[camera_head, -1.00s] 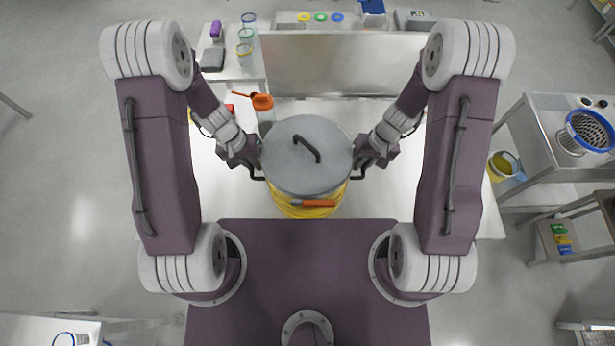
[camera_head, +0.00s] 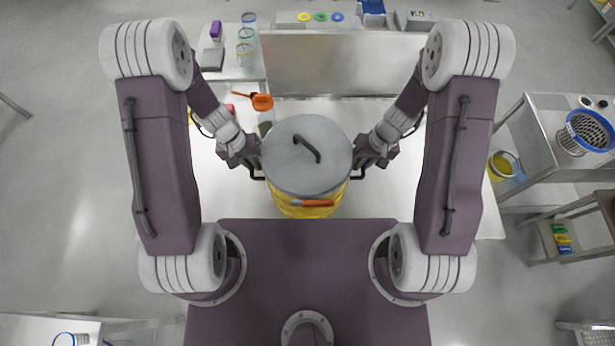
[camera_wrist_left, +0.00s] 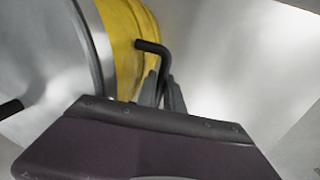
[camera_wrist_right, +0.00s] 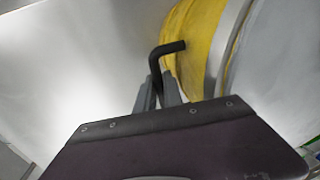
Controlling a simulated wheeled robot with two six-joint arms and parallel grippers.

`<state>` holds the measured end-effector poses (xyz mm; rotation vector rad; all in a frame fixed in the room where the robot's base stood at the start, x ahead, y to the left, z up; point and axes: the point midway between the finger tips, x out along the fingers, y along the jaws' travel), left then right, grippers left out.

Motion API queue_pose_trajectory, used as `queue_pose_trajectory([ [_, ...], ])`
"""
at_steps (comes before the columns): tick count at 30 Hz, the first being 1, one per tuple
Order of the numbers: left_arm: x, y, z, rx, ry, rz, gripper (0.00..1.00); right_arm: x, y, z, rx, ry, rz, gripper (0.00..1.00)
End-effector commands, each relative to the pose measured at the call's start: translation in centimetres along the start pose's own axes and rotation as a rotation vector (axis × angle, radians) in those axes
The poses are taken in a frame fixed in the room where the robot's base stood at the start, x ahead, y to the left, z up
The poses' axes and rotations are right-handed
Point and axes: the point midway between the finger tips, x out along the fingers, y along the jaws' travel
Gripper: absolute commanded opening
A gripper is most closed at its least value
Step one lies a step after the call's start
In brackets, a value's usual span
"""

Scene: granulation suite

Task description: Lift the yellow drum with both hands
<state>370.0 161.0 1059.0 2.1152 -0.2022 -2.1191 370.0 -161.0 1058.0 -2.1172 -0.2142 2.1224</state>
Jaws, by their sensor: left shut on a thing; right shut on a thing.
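The yellow drum (camera_head: 302,210) is in the middle of the head view, under a round grey lid (camera_head: 300,178) with a dark bar handle. My left gripper (camera_head: 257,174) is shut on the dark side handle at the drum's left; in the left wrist view this bent black handle (camera_wrist_left: 152,47) runs between the fingers beside the yellow wall (camera_wrist_left: 122,35). My right gripper (camera_head: 360,172) is shut on the matching handle at the right; it shows in the right wrist view (camera_wrist_right: 165,48). The drum's underside is hidden, so I cannot tell its height above the surface.
An orange scoop (camera_head: 262,102) lies behind and left. Clear beakers (camera_head: 246,45) stand farther back. A steel panel (camera_head: 340,65) rises behind the drum. A side table (camera_head: 550,120) with a blue-rimmed basket (camera_head: 590,132) is at the right.

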Motion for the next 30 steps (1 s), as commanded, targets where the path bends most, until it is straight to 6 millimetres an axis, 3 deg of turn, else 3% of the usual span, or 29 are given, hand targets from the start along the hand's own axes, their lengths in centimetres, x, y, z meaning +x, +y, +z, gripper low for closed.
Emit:
queue_pose_trajectory([
  [8, -0.7, 0.0, -0.2, -0.001, 0.006, -0.003, 0.0, -0.7, 0.0, -0.2, 0.001, 0.007, 0.003, 0.0],
  [21, -5.1, 0.8, -0.2, -0.001, 0.006, -0.004, 0.0, -5.1, -0.8, -0.2, 0.001, 0.007, 0.004, 0.0],
  [30, -5.0, 0.8, -0.2, -0.001, 0.006, -0.004, 0.0, -5.0, -0.8, -0.2, 0.001, 0.007, 0.004, 0.0],
])
